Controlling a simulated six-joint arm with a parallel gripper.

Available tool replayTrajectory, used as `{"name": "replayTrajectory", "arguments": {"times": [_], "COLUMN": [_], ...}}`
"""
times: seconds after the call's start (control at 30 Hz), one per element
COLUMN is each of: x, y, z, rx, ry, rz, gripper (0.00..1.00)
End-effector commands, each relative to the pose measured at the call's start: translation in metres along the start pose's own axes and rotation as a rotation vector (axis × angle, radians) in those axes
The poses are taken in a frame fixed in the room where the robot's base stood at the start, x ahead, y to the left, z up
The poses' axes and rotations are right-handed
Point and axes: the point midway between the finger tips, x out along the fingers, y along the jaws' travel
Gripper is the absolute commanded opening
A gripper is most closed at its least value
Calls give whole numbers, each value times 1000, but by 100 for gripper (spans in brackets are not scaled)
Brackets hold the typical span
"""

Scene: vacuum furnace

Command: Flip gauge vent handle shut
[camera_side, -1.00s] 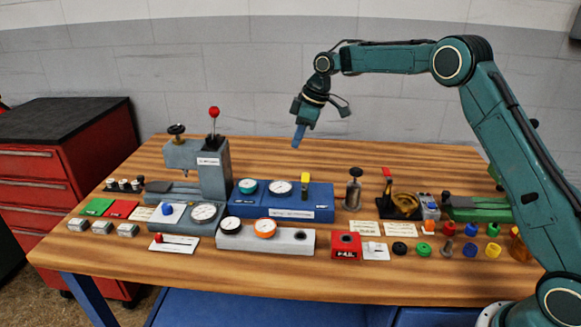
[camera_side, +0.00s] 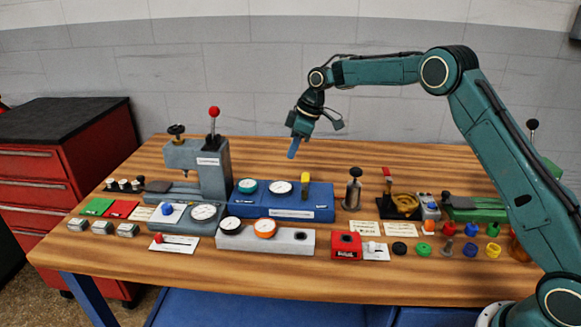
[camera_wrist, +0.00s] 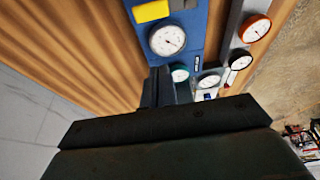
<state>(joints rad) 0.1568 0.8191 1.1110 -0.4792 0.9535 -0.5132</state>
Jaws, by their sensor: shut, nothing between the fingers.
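A blue block (camera_side: 255,205) with a teal-rimmed gauge (camera_side: 247,186) and a white-faced gauge (camera_side: 280,187) sits mid-table. A yellow handle (camera_side: 306,180) stands upright at its right part, and it also shows at the top of the wrist view (camera_wrist: 150,11). I take it for the gauge vent handle; its label is too small to read. My gripper (camera_side: 293,152) is shut and empty, pointing down above and behind the blue block, apart from the handle. In the wrist view the fingers (camera_wrist: 166,88) point toward the block, beside the white-faced gauge (camera_wrist: 167,40).
A grey block (camera_side: 266,240) with black and orange gauges lies in front. A grey press with a red-knobbed lever (camera_side: 214,112) stands left. A plunger (camera_side: 353,188) and a black tray with a red handle (camera_side: 387,180) stand right. The wooden table behind the block is clear.

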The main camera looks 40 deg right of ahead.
Motion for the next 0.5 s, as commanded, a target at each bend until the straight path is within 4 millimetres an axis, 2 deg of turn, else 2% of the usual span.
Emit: {"name": "replayTrajectory", "arguments": {"times": [0.2,0.5], "x": [34,73], "y": [-1,-1], "z": [0,0], "rx": [-1,-1], "ry": [-1,0], "rz": [-3,-1], "gripper": [0,0]}}
